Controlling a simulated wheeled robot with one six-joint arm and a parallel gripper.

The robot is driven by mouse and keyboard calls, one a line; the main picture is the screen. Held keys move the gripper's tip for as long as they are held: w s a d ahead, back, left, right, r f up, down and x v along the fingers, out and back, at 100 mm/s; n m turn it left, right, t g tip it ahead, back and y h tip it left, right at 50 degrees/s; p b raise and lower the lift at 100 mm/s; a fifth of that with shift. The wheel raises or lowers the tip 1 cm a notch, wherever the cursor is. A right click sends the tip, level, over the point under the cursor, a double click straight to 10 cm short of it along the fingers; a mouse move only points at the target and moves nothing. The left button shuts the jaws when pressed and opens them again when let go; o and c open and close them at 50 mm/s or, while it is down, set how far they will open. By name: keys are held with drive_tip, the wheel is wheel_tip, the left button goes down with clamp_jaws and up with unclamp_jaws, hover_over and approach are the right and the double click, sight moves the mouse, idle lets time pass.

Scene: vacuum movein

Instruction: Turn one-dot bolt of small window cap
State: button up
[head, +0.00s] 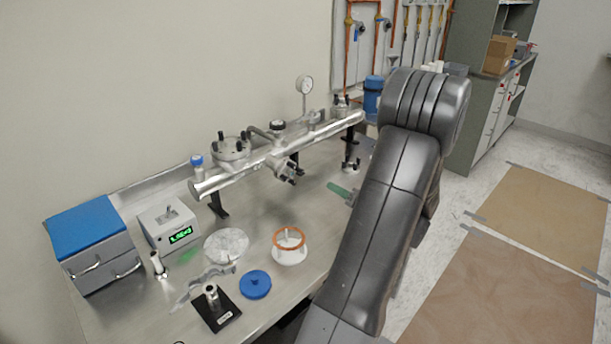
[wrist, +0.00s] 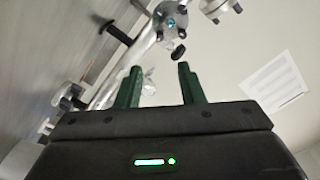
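In the wrist view, a round metal flange (wrist: 170,18) with a small bluish centre, which looks like the small window cap, sits at the top. Dark bolts stand around it; one black bolt (wrist: 178,52) sticks out at its lower edge. Dot marks are too small to read. In the head view, a side port with black bolts (head: 285,170) on the long metal tube may be the same cap. My gripper (wrist: 160,78) is open, its green fingers apart with nothing between them, pointing toward the flange but short of it. In the head view my arm hides most of it.
The metal tube (head: 250,172) runs along the bench on black supports.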

sight(303, 171)
drive_tip(key=p+x, duration=0.2)
drive_tip(key=x, duration=1.1)
drive_tip(key=shift+w+a+p, duration=0.15)
drive_tip(key=shift+p, duration=0.2)
clamp_jaws()
